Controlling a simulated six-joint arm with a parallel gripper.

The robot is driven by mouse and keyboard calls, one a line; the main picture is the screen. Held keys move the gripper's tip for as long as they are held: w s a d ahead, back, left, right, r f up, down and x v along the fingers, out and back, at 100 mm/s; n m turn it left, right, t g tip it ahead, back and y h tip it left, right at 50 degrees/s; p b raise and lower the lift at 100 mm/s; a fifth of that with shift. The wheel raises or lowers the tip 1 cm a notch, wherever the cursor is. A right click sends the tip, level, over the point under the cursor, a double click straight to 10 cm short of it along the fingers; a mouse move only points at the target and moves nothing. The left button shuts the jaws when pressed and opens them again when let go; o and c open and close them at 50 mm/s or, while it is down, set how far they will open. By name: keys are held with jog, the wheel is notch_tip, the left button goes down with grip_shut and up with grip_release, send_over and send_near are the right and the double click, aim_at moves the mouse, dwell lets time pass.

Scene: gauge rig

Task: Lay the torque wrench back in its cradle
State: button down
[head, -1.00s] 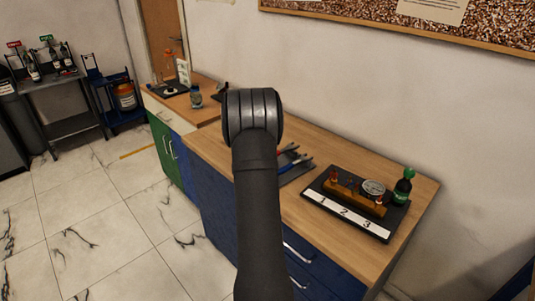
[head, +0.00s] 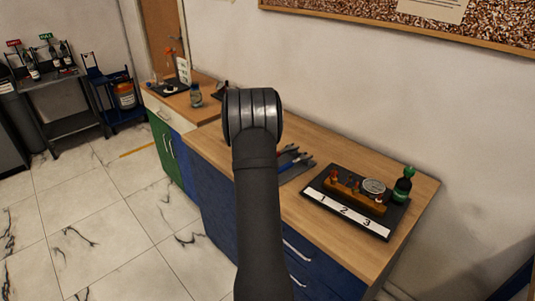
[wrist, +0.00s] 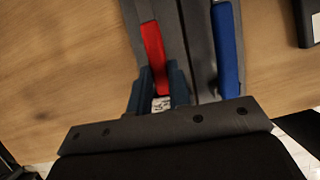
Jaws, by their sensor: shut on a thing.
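In the wrist view, my gripper (wrist: 158,90) is shut on a red-handled tool (wrist: 153,45), which I take to be the torque wrench. A small pale marked part shows between the fingers. The tool lies along or just over a grey grooved holder (wrist: 172,30), likely the cradle; I cannot tell whether it touches. A blue-handled tool (wrist: 229,50) lies beside it to the right, apart from the fingers. In the head view, the grey holder (head: 298,172) shows right of my arm with red and blue ends over it. My gripper is hidden there.
Right of the holder, a black board (head: 315,183) carries a gauge (head: 374,187) on a wooden block and a strip numbered 1, 2, 3. The wooden worktop (head: 300,212) is bare in front of the holder.

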jog(key=shift+f, duration=0.15)
jog(key=c, duration=1.3)
grip_release()
jog(key=shift+o, duration=0.2)
jog(key=v, duration=1.7)
jog(key=shift+r, duration=0.25)
jog(key=x, duration=1.7)
jog(key=shift+f, duration=0.25)
